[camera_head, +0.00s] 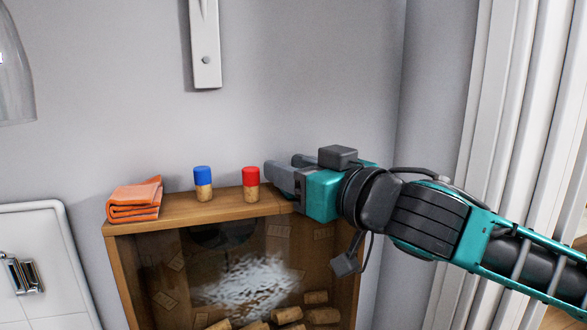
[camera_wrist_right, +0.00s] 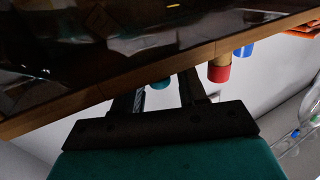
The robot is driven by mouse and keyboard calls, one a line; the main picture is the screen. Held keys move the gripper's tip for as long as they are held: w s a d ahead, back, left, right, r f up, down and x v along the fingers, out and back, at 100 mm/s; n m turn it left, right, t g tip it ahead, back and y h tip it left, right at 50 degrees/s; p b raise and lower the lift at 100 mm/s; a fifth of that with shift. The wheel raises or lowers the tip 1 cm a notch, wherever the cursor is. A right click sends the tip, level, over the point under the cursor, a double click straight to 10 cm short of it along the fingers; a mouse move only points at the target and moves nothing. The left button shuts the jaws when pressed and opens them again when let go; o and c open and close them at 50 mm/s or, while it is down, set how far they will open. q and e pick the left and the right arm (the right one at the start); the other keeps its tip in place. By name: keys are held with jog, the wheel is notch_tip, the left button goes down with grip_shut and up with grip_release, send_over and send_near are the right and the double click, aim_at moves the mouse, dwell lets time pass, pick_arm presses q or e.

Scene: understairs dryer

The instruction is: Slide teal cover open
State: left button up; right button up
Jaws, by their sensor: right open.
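In the right wrist view a small teal piece (camera_wrist_right: 161,84) shows between the two fingers of my right gripper, close to the wooden box's edge. Only part of it shows, and I cannot tell whether the fingers touch it. In the head view the gripper hides that spot. My right gripper (camera_head: 283,170) is open, at the right end of the wooden box's top (camera_head: 225,203), its fingers pointing left and away. It also shows in the wrist view (camera_wrist_right: 160,88). My left gripper is not in view.
A red-capped cork piece (camera_head: 251,184) stands just left of my right gripper, with a blue-capped one (camera_head: 203,184) further left. A folded orange cloth (camera_head: 134,199) lies at the box's left end. Corks (camera_head: 287,315) lie behind the glass front. A wall is behind.

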grip_shut()
dwell(0.3)
dwell(0.3)
